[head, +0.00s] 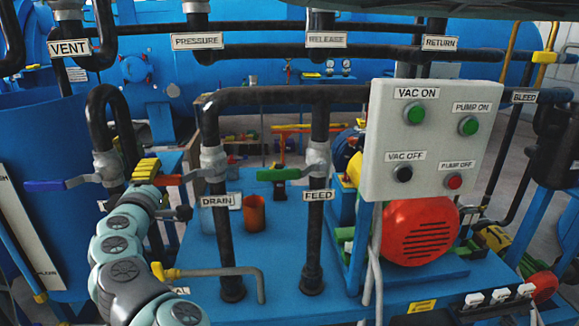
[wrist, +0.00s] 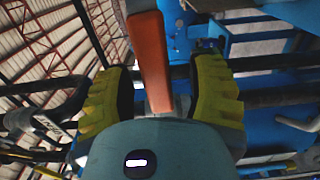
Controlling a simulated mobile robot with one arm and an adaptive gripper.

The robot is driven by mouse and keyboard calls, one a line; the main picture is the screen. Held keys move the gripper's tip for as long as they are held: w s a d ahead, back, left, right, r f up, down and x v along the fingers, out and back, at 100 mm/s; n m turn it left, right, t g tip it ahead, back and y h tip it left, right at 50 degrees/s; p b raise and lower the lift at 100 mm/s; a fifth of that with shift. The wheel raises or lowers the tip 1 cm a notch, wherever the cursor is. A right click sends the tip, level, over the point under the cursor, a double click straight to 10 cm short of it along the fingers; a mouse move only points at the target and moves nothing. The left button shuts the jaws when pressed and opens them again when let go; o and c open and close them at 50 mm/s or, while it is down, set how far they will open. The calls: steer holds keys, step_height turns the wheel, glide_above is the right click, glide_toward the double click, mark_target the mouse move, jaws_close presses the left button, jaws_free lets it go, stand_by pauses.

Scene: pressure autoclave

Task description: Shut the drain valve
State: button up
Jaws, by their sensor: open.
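The drain valve (head: 214,161) sits on the dark vertical pipe above the DRAIN label (head: 215,201). Its red handle (head: 174,179) points left, across the pipe. My gripper (head: 146,170) is at the handle's left end, its yellow fingers showing in the head view. In the wrist view the red handle (wrist: 150,55) runs between the two spread fingers of my gripper (wrist: 160,95), with a gap on either side. The fingers are open and not closed on it. The handle's tip is partly hidden by my gripper in the head view.
A green-handled valve (head: 279,174) is on the FEED pipe to the right, and a blue-handled valve (head: 45,185) is at left. Dark pipes run overhead. A grey control box (head: 432,140) stands right. An orange cup (head: 254,213) stands on the blue base behind.

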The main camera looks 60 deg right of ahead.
steer(key=shift+s, duration=0.1)
steer(key=v, duration=0.7)
steer(key=shift+a, duration=0.15)
stand_by(0.5)
